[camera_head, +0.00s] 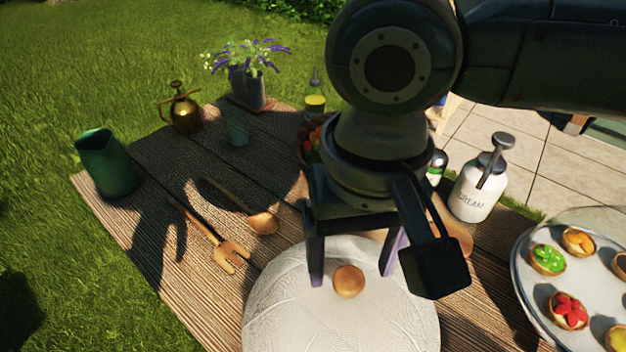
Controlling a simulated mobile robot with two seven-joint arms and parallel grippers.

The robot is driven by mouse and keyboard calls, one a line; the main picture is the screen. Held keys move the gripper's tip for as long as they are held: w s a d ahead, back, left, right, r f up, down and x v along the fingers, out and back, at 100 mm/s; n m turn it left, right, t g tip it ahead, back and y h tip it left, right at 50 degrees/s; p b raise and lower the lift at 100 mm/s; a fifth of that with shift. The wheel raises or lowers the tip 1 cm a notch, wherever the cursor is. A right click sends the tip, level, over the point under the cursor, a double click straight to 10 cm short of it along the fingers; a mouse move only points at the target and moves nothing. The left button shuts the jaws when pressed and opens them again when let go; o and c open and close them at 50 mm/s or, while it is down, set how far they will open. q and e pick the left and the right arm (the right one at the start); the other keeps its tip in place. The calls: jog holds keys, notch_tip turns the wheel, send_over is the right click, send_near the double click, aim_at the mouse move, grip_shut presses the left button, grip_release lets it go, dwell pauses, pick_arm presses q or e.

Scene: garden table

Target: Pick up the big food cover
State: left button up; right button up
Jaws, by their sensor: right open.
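The big food cover (290,318) is a white textured dome with a round wooden knob (348,281) on top. It stands at the front middle of the table, cut off by the bottom edge of the head view. My right gripper (350,268) reaches down from the top right. Its fingers are open and spread on either side of the knob, seemingly apart from it. How high the fingertips are above the dome is hard to tell. My left gripper does not show.
A wooden spoon (262,223) and fork (231,254) lie left of the cover. A tray (522,290) of tarts stands at right, near a white cream dispenser (478,186). A green pitcher (108,165), brass sprayer (182,110) and flower pot (247,88) stand farther back. My arm hides part of the table.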

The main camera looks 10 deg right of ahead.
notch_tip(320, 180, down, 2)
jog(key=shift+f, duration=0.1)
jog(key=shift+c, duration=0.2)
grip_shut()
dwell(0.4)
dwell(0.9)
